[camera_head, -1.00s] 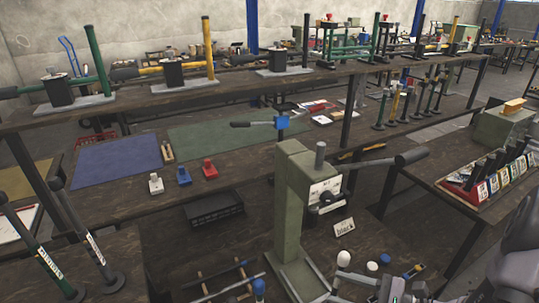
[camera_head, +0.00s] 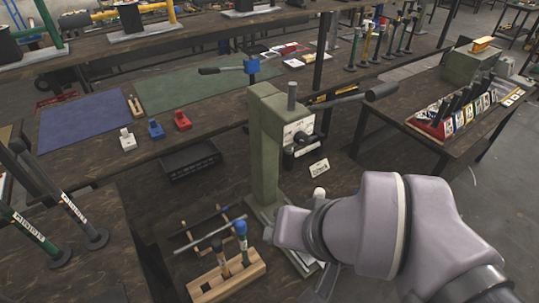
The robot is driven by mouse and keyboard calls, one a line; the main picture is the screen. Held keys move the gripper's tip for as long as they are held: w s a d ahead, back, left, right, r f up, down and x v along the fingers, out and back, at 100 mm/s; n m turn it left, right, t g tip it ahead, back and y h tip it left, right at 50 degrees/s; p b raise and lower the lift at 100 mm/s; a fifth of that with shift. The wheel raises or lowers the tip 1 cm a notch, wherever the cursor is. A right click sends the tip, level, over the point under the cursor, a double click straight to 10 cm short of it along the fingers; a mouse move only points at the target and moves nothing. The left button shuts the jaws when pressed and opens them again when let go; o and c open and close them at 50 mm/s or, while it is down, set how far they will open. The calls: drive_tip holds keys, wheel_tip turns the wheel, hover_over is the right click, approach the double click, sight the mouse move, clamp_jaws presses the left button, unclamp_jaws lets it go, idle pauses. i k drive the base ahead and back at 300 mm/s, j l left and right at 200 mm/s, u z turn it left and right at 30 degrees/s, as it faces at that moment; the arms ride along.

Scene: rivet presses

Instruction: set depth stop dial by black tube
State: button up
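A green press (camera_head: 264,150) stands on the table in the middle, with a black-handled lever reaching right. A dark round knob (camera_head: 300,139) is on the front of its head below a white scale plate (camera_head: 298,130); I cannot read its setting. A small white card (camera_head: 319,168) stands beside the press; its writing read "black" in the earlier frame. Several dark tubes (camera_head: 463,104) stand in a tilted rack at the right; I cannot tell which tube the task means. My grey arm fills the lower right and hides part of the press's base; my gripper does not show.
A wooden block with tools (camera_head: 228,280) and a rod frame stand left of the press base. A black tray (camera_head: 190,160) lies behind. Blue and green mats cover the back table. Posts with round bases (camera_head: 93,238) stand at the left. A side table holds the rack.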

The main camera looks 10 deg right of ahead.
sight(301, 138)
drive_tip(key=k+l+u, duration=0.2)
drive_tip(key=k+l, duration=0.15)
drive_tip(key=l, duration=0.3)
drive_tip(key=k+l+u, duration=0.25)
drive_tip(key=l, duration=0.35)
drive_tip(key=k+l+u, duration=0.2)
drive_tip(key=k+l, duration=0.3)
